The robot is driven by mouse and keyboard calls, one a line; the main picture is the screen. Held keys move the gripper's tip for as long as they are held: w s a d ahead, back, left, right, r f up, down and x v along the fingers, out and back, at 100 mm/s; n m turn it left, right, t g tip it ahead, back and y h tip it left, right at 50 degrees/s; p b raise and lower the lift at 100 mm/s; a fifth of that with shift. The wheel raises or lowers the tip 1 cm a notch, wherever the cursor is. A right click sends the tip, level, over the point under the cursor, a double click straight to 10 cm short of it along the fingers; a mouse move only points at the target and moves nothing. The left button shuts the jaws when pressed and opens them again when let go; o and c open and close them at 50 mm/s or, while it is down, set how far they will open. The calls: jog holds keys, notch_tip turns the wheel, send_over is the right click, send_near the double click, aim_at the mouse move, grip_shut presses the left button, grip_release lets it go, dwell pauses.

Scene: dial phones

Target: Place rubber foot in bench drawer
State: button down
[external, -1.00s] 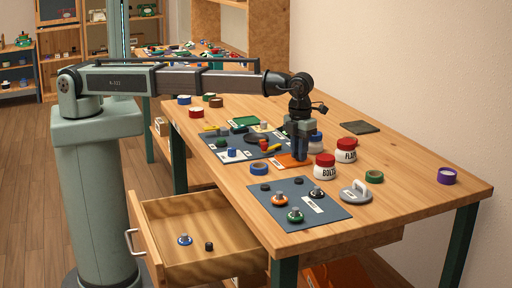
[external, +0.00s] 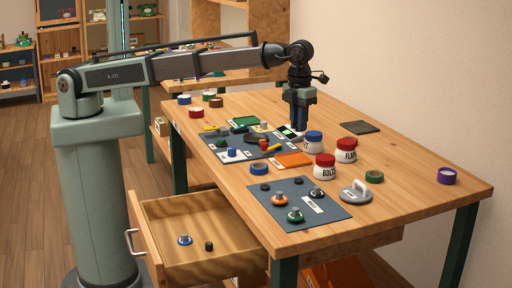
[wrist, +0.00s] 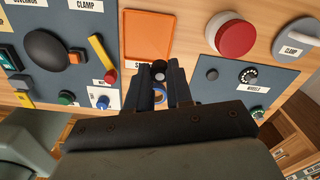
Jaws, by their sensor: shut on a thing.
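My gripper (external: 298,128) is above the bench, over the area behind the orange tray (external: 294,160). In the wrist view my gripper (wrist: 160,75) is shut on a small dark round piece, which looks like a rubber foot (wrist: 159,67). The bench drawer (external: 197,214) is pulled open at the front left, below the bench top. A small black foot (external: 209,246) and a blue-based knob (external: 185,240) lie in it. More black feet, one at the left (external: 265,187) and one at the back (external: 298,181), sit on the front dark mat (external: 319,220).
Red-lidded jars (external: 325,168), a blue-lidded jar (external: 314,143), a grey clamp (external: 356,191) and tape rolls (external: 259,169) stand near the mats. The rear mat (external: 222,145) is crowded. The drawer has bare floor around its few items.

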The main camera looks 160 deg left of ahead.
jog(key=w+d+f+m, duration=0.1)
jog(key=w+d+f, duration=0.1)
jog(key=d, duration=0.5)
jog(key=w+d+f+m, duration=0.1)
jog(key=w+d+f, duration=0.2)
jog(key=d, duration=0.5)
jog(key=w+d+f+m, duration=0.1)
jog(key=w+d+f, duration=0.1)
jog(key=w+d, duration=0.2)
jog(key=shift+w+d+f, duration=0.1)
jog(key=shift+d, duration=0.85)
jog(key=shift+w+d+f, duration=0.1)
jog(key=shift+d, duration=0.8)
jog(key=s+d+f+m, duration=0.1)
jog(key=s+d+f, duration=0.1)
jog(key=d, duration=0.4)
jog(key=s+d+f, duration=0.2)
jog(key=d+f, duration=0.1)
jog(key=d, duration=0.4)
jog(key=n, duration=1.1)
send_over(174, 228)
jog(key=f, duration=0.1)
jog(key=shift+h, duration=0.3)
jog(key=shift+a+f, duration=0.1)
jog(key=shift+f, duration=4.95)
jog(key=shift+f, duration=0.15)
jog(key=c, duration=1)
grip_release()
